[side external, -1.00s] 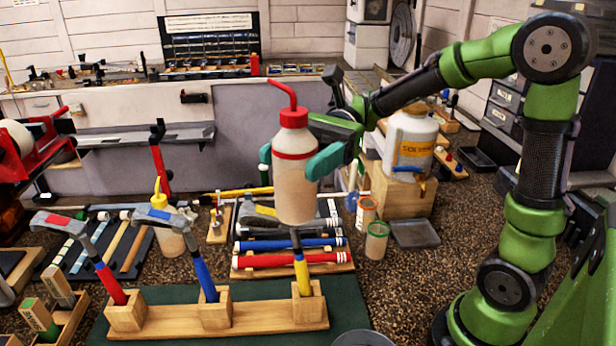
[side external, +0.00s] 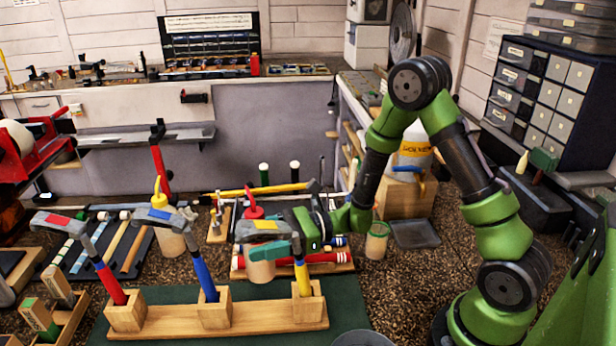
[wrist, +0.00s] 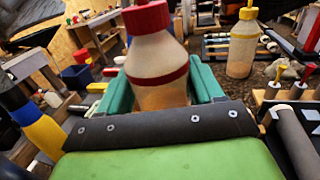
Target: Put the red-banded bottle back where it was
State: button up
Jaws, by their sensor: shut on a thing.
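The red-banded bottle (wrist: 158,58) has a pale body, a red cap and a red band around its shoulder. In the wrist view it stands upright between the two teal fingers of my gripper (wrist: 165,85), which are shut on it. In the side view the bottle (side external: 260,270) is low, behind the blue- and yellow-handled hammers, and partly hidden by a hammer head and my gripper (side external: 270,252). I cannot tell whether its base touches the bench. A yellow-capped bottle (side external: 170,235) stands to its left, and also shows in the wrist view (wrist: 242,45).
A wooden stand (side external: 255,318) holds three upright hammers in front of the bottle. A rack of coloured grips (side external: 335,262) lies behind it.

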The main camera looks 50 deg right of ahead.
jog(key=shift+w+a+f, duration=0.8)
jog(key=shift+w+f, duration=0.05)
jog(key=shift+w, duration=1.7)
jog(key=shift+w+a+f, duration=0.85)
jog(key=shift+w, duration=1.65)
jog(key=shift+w+a+f, duration=0.8)
jog(key=shift+w+f, duration=0.05)
jog(key=shift+w, duration=1.7)
jog(key=shift+f, duration=0.15)
jog(key=o, duration=1.3)
